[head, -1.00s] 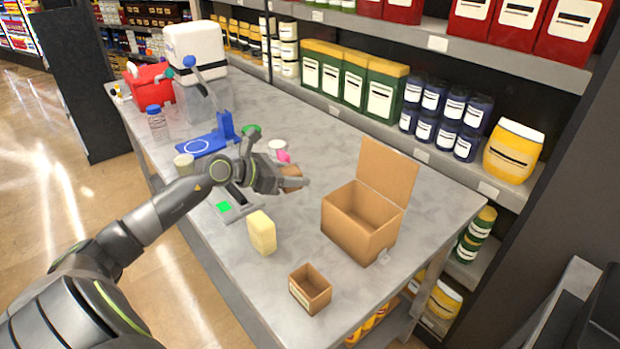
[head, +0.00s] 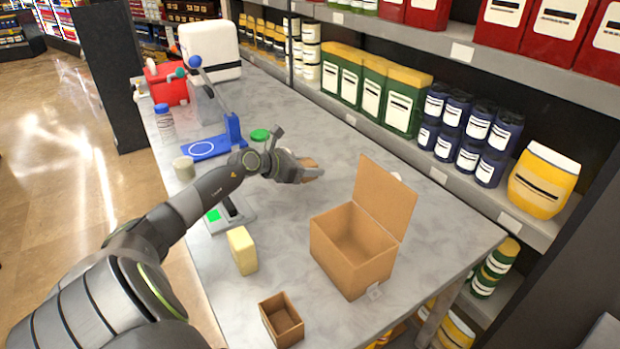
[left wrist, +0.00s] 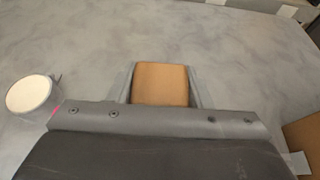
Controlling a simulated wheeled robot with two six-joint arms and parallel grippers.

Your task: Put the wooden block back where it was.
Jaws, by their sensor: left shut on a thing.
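My left gripper (head: 312,170) is shut on the wooden block (head: 308,162), a small brown piece. In the left wrist view the wooden block (left wrist: 161,84) sits between the two grey fingers, with the grey tabletop (left wrist: 90,50) around it. The gripper is over the table, beyond and left of the open cardboard box. How high the block is above the tabletop cannot be told. My right gripper is not in view.
The open cardboard box (head: 345,265) has its lid raised. A small open box (head: 282,320), a pale yellow block (head: 242,250) and a scale (head: 228,214) stand nearer. A blue stand (head: 210,147) is behind. In the wrist view, a white round container (left wrist: 30,95) is left.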

